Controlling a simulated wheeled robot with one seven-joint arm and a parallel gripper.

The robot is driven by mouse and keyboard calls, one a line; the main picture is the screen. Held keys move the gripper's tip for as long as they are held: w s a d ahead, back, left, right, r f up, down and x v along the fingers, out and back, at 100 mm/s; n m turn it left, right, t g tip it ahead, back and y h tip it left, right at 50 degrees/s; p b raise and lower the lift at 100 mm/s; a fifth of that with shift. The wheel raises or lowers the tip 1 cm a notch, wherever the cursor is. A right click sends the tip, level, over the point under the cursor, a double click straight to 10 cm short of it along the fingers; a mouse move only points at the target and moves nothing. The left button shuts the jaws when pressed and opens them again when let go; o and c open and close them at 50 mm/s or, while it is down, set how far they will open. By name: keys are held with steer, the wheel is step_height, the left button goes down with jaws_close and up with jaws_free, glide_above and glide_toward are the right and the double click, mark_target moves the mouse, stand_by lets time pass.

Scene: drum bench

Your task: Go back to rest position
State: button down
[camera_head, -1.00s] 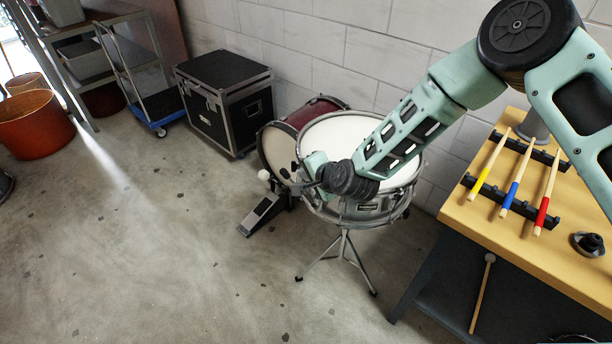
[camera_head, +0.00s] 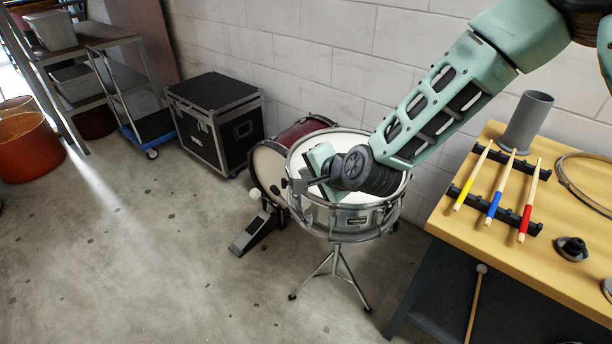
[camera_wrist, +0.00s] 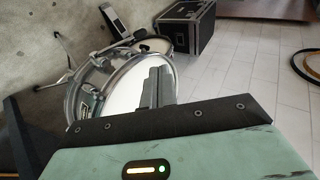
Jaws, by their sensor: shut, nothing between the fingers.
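My gripper (camera_head: 299,186) is shut and empty. In the head view it is in front of the snare drum's white head, near its left rim. The snare drum (camera_head: 345,222) stands upright on a metal tripod stand. In the wrist view my shut fingers (camera_wrist: 157,86) overlap the white drum head (camera_wrist: 128,88). I cannot tell how high above the drum they are. My arm reaches in from the upper right and hides part of the drum head.
A bass drum (camera_head: 269,168) with a pedal (camera_head: 250,233) stands behind the snare. The wooden bench (camera_head: 463,221) at right holds three drumsticks, yellow (camera_head: 471,177), blue (camera_head: 501,187) and red (camera_head: 529,202), on black racks, plus a grey cup (camera_head: 526,122). A black case (camera_head: 217,124) stands back left. Floor at lower left is clear.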

stand_by(0.4)
steer(key=s+d+r+n+g+h, duration=0.2)
steer(key=s+d+n, duration=0.3)
steer(key=s, duration=0.5)
steer(key=s+d+r+n+g+h, duration=0.2)
steer(key=s+d+r+n, duration=0.3)
steer(key=s, duration=0.5)
steer(key=s+d+r+n+g+h, duration=0.2)
steer(key=s+d+r+n+g, duration=0.2)
steer(key=s, duration=0.7)
steer(key=shift+d+r+n+g, duration=0.15)
steer(key=shift+d+n+g, duration=0.15)
steer(key=shift+d+n, duration=0.8)
steer(key=shift+a, duration=0.1)
